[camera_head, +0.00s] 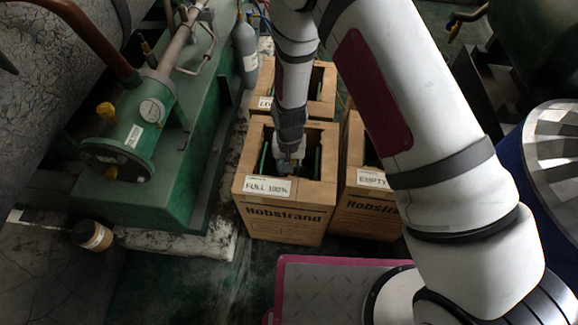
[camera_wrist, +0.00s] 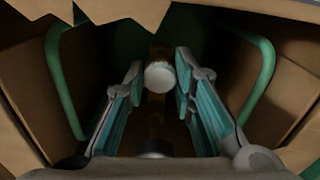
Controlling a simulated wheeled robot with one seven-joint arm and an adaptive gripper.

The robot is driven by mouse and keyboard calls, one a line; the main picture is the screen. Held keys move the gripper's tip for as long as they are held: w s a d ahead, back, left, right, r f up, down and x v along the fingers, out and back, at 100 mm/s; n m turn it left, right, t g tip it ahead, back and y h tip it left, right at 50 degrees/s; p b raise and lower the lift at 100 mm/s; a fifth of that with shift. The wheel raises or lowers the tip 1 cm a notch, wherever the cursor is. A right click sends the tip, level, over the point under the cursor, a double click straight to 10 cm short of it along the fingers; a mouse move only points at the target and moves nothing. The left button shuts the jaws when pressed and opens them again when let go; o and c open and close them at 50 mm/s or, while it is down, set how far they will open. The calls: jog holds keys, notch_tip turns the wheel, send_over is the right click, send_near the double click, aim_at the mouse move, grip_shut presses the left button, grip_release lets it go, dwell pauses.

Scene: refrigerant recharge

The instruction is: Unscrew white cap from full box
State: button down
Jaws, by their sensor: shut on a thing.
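The box labelled FULL 100% (camera_head: 284,222) stands upright on the floor in the middle of the head view, its top open. My gripper (camera_head: 289,168) reaches down into that opening. In the wrist view the round white cap (camera_wrist: 160,77) sits between the fingertips of my gripper (camera_wrist: 160,82), which is shut on it. A green cylinder top with green handles (camera_wrist: 262,80) shows around the cap inside the box. In the head view the cap is hidden by my gripper and the box.
A box labelled EMPTY (camera_head: 370,205) stands close on the right, and another box (camera_head: 322,82) is right behind. Green machinery (camera_head: 190,140) is on the left, with a grey cylinder (camera_head: 245,50) at the back. Cardboard walls surround my gripper closely.

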jog(key=shift+w+r, duration=0.1)
jog(key=shift+r, duration=0.1)
jog(key=shift+r+p, duration=1.75)
jog(key=shift+r, duration=0.6)
